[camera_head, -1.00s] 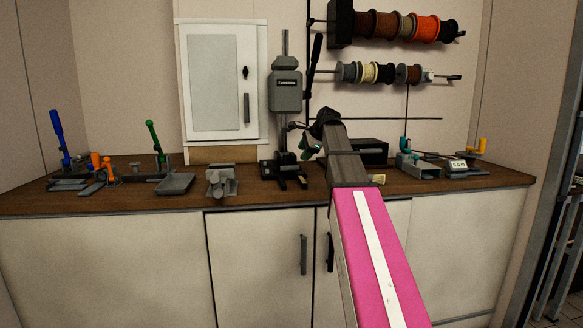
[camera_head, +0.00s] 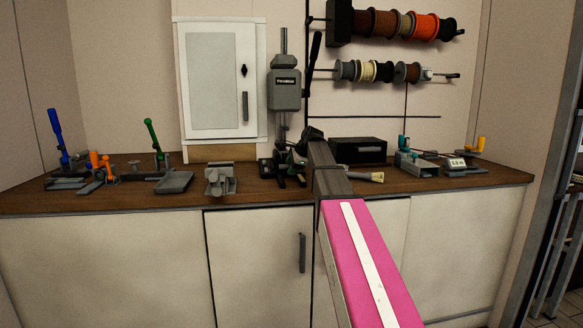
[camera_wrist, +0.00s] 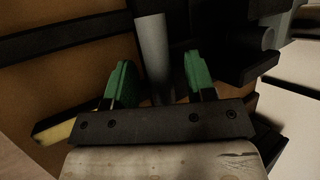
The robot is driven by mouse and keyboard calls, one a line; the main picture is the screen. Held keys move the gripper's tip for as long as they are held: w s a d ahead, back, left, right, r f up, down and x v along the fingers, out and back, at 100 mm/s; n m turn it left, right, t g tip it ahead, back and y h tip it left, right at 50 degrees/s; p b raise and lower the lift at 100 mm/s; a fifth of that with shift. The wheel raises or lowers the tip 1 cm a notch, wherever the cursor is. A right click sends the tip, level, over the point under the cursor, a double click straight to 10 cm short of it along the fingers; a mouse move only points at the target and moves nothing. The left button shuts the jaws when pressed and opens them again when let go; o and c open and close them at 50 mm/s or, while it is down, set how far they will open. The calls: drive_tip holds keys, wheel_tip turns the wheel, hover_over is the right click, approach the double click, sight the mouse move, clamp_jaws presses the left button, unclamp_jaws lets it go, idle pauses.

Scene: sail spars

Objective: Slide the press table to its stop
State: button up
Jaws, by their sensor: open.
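The press (camera_head: 285,92) stands at the middle of the bench, with a grey head on a slim column and a dark base (camera_head: 266,168). My gripper (camera_head: 285,160) is low at the press, just above its base, and hides much of the lower part. I cannot make out the press table there. In the wrist view my gripper (camera_wrist: 160,80) has its two green fingers spread apart. A grey round post (camera_wrist: 152,45) shows in the gap between them, closer to the left finger. I cannot tell whether either finger touches it.
A grey vise-like block (camera_head: 221,180) stands left of the press. A black box (camera_head: 358,150) and a brush (camera_head: 365,176) lie to the right. A white cabinet (camera_head: 218,80) and spools (camera_head: 395,25) are on the wall. The bench front edge (camera_head: 120,208) is clear.

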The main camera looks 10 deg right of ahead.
clamp_jaws()
drive_tip(key=s, duration=1.3)
drive_tip(key=shift+f, duration=0.1)
drive_tip(key=shift+w, duration=0.1)
unclamp_jaws()
drive_tip(key=shift+w, duration=0.1)
